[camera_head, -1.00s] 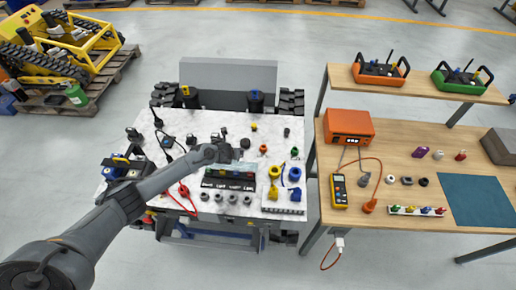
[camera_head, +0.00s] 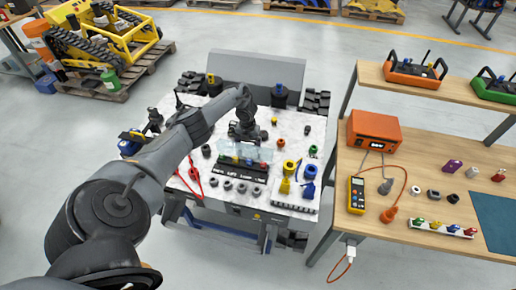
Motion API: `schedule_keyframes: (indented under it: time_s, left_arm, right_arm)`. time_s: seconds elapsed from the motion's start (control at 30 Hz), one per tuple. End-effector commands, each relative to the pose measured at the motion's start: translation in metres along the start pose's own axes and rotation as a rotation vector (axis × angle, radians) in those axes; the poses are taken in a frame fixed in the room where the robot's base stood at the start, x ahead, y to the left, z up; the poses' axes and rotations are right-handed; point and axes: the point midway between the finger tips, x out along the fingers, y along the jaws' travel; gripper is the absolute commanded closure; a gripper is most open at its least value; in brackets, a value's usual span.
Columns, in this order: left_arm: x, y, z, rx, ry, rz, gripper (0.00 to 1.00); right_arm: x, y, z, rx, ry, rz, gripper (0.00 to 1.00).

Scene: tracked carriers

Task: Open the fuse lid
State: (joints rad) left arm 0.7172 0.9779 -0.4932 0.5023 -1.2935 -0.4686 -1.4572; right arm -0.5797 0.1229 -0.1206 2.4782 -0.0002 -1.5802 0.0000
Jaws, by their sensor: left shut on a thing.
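The black fuse box (camera_head: 238,172) lies on the white top of the carrier, with small coloured parts along its back and pale lettering on its front. Its clear fuse lid (camera_head: 253,153) stands tilted up at the back of the box, so the coloured parts show. My left gripper (camera_head: 243,138) is at the lid's upper edge and is shut on it. The arm comes in from the lower left. The fingertips are dark and small, so the exact grip is hard to see. My right gripper is not in view.
Grey rings (camera_head: 242,187) stand in front of the box, and red leads (camera_head: 190,178) lie to its left. Yellow (camera_head: 286,178) and blue (camera_head: 309,180) parts stand to its right. A wooden bench (camera_head: 400,215) with an orange unit (camera_head: 374,131) is further right.

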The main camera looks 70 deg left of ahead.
Motion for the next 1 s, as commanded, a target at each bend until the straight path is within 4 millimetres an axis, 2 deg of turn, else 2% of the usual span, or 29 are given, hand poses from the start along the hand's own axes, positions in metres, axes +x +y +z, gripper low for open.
schedule_keyframes:
  time_s: [0.47,0.5,0.53,1.0]
  left_arm:
    - [0.0022,0.003,-0.0006,-0.004,0.009,-0.002,0.67]
    - [0.0022,0.003,-0.0005,-0.004,0.009,-0.002,0.06]
    - [0.0022,0.0031,-0.0005,-0.004,0.009,-0.002,0.03]
    - [-0.0031,0.0044,-0.0002,-0.003,0.009,0.0,0.03]
  right_arm:
    - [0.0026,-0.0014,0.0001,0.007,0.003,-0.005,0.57]
    - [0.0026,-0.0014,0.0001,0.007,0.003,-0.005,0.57]
    - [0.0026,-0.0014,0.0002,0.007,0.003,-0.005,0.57]
    - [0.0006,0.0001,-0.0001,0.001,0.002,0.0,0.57]
